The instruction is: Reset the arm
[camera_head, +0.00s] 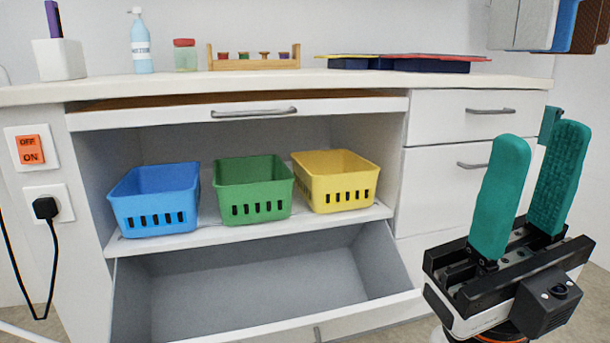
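My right gripper (527,193) is in the lower right of the head view, in front of the cabinet's right-hand drawers. Its two teal fingers point up and stand apart with nothing between them. It is open and empty. My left gripper is not in the head view. The task names no other object.
A blue basket (150,205), a green basket (252,195) and a yellow basket (335,185) stand on the open shelf. Below, a tilted-out drawer (290,275) looks empty.

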